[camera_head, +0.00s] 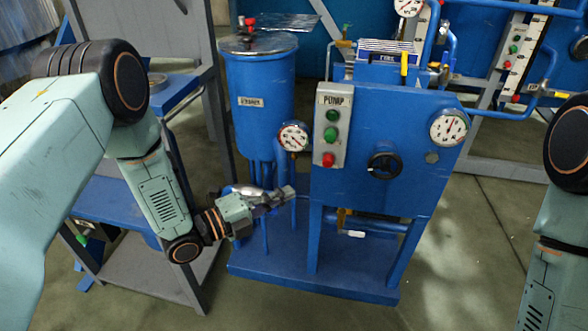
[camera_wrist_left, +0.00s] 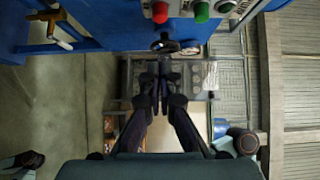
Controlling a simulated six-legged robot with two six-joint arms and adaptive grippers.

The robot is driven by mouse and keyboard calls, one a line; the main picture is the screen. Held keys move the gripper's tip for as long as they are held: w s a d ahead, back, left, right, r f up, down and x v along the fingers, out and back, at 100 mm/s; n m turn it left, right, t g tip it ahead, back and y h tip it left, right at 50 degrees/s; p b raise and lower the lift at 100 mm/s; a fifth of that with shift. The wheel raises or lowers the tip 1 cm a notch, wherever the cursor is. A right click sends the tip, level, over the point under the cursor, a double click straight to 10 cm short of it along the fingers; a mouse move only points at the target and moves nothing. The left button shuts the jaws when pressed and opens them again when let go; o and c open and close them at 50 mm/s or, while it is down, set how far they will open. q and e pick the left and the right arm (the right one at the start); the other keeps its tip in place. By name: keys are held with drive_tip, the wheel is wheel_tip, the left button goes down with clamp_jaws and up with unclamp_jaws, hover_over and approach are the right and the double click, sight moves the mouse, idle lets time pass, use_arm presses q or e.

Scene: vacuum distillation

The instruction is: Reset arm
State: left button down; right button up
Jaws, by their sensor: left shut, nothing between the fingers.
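My left gripper (camera_head: 281,195) is shut and empty in the head view, in front of the blue pump unit, left of its legs and below the small gauge. In the left wrist view the fingers of my left gripper (camera_wrist_left: 160,75) come together with nothing visible between them. The blue pump panel (camera_head: 370,125) stands to the right of it. A dark round knob (camera_head: 384,165) sits on the panel; a similar knob (camera_wrist_left: 165,44) shows just beyond the fingertips in the wrist view. My right arm shows at the right edge of the head view, with its gripper out of frame.
A blue tank (camera_head: 262,105) stands behind my left gripper. The PUMP box (camera_head: 331,130) carries green and red buttons, and gauges (camera_head: 293,136) (camera_head: 449,127) stick out. A grey-blue frame (camera_head: 150,265) stands at left. The floor (camera_head: 470,260) at front right is clear.

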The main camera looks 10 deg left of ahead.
use_arm(q)
drive_tip(key=s+a+f+n+g+y, duration=0.3)
drive_tip(key=s+f+n+y, duration=0.25)
drive_tip(key=f+n, duration=0.35)
drive_tip(key=s+a+f+n+g+y, duration=0.2)
drive_tip(key=s+a+f+n+y, duration=0.3)
drive_tip(key=n, duration=0.6)
drive_tip(key=s+a+f+n+g+y+p, duration=0.1)
drive_tip(key=s+n+g, duration=0.6)
drive_tip(key=s, duration=1.7)
drive_tip(key=shift+f+n+g+y+p, duration=0.3)
drive_tip(key=shift+y, duration=0.45)
drive_tip(key=shift+d, duration=0.1)
